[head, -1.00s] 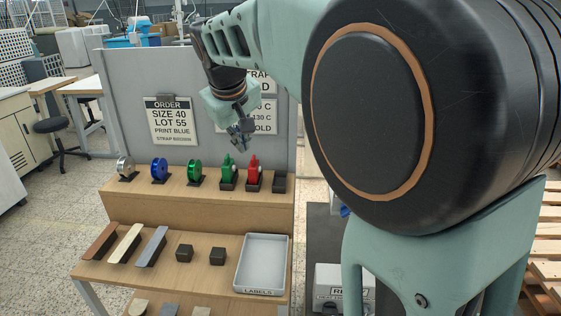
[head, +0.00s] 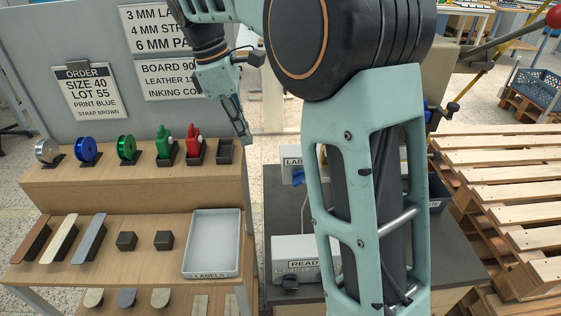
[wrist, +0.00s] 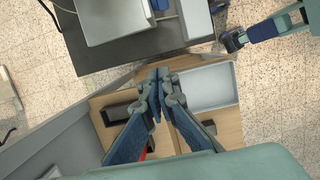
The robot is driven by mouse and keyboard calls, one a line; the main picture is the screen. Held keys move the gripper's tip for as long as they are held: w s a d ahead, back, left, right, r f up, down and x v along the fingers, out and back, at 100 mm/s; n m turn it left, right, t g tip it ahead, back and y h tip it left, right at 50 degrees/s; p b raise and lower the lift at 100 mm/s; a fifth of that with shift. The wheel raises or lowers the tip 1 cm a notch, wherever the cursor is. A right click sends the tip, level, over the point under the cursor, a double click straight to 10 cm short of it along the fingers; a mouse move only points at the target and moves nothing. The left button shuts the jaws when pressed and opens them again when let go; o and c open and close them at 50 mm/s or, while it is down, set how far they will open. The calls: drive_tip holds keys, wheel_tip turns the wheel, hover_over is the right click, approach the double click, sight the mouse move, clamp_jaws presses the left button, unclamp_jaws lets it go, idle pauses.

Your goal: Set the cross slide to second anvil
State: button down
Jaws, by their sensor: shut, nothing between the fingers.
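My gripper (head: 245,138) hangs in the air beside the right end of the upper wooden shelf in the head view. In the wrist view my gripper (wrist: 159,78) has its fingertips together with nothing between them. I cannot make out the cross slide or the second anvil; my own arm covers much of the dark workbench (head: 285,205). A lever with a red ball knob (head: 553,16) shows at the upper right. In the wrist view, part of a grey machine (wrist: 115,20) lies on the dark bench (wrist: 140,52), beyond the fingertips.
The wooden shelf (head: 100,190) holds foil reels, two stamp handles and a grey tray labelled LABELS (head: 211,272). The tray also shows in the wrist view (wrist: 208,88). A white READ-labelled box (head: 305,245) stands on the dark bench. Wooden pallets (head: 490,170) lie at the right.

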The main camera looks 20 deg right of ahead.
idle(0.3)
drive_tip(key=s+d+f, duration=0.1)
drive_tip(key=d+f, duration=0.5)
drive_tip(key=f, duration=0.3)
drive_tip(key=shift+s+f+b, duration=0.2)
drive_tip(key=shift+f+b, duration=0.1)
drive_tip(key=shift+f, duration=0.05)
drive_tip(key=shift+d, duration=0.2)
drive_tip(key=d, duration=0.4)
drive_tip(key=s+d+p, duration=0.1)
drive_tip(key=d, duration=0.3)
drive_tip(key=s+d+p, duration=0.1)
drive_tip(key=d, duration=0.3)
drive_tip(key=shift+s+d, duration=0.2)
